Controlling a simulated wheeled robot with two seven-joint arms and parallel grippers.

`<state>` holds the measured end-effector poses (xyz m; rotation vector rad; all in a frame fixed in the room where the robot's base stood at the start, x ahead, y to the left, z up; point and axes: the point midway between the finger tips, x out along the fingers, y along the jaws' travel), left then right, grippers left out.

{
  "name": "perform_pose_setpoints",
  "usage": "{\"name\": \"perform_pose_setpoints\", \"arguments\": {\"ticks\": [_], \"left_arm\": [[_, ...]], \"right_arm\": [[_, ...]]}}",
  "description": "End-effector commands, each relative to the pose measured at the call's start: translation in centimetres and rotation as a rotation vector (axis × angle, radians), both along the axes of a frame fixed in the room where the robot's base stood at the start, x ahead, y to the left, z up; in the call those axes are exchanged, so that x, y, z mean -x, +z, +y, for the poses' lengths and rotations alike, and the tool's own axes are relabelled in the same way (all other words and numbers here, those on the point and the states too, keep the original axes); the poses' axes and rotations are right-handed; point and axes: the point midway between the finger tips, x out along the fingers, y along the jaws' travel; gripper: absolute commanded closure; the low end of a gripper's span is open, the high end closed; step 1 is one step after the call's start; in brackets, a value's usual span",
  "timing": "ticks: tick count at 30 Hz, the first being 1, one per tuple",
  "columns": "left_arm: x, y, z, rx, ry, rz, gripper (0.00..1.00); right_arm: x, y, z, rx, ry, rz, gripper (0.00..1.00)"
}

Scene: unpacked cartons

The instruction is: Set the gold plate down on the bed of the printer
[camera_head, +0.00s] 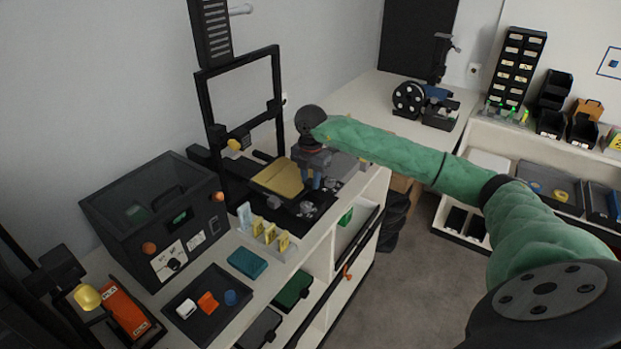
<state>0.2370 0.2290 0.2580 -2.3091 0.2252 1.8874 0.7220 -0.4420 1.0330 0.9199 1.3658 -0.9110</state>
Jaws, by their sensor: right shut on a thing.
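The gold plate (277,179) is a flat, shiny square inside the tall black frame of the printer (212,128). My right gripper (307,178) comes in from the right at the end of the green-sleeved arm. It is shut on the right edge of the gold plate. The dark printer bed (313,205) shows in part below and to the right of the plate; the rest is hidden. I cannot tell whether the plate touches the bed or is just above it. My left gripper is not in view.
A dark box with a control panel (180,257) stands left of the printer. A rack with yellow pieces (270,240), a teal block (247,263) and a black tray (214,327) are in front. A spool device (409,98) stands on the back counter.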

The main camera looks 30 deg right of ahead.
Motion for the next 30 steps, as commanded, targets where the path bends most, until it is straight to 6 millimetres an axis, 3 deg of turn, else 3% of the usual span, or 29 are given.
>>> {"name": "perform_pose_setpoints", "arguments": {"ticks": [20, 21, 24, 30], "left_arm": [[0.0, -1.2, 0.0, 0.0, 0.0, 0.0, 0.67], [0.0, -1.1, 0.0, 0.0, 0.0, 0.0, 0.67], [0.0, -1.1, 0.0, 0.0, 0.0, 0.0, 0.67], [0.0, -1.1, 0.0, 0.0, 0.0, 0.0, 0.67]], "right_arm": [[0.0, -1.7, 0.0, 0.0, 0.0, -0.001, 1.0], [0.0, -1.6, 0.0, 0.0, 0.0, -0.001, 0.67], [0.0, -1.6, 0.0, 0.0, 0.0, -0.001, 0.48], [0.0, -1.6, 0.0, 0.0, 0.0, 0.0, 0.48]]}}
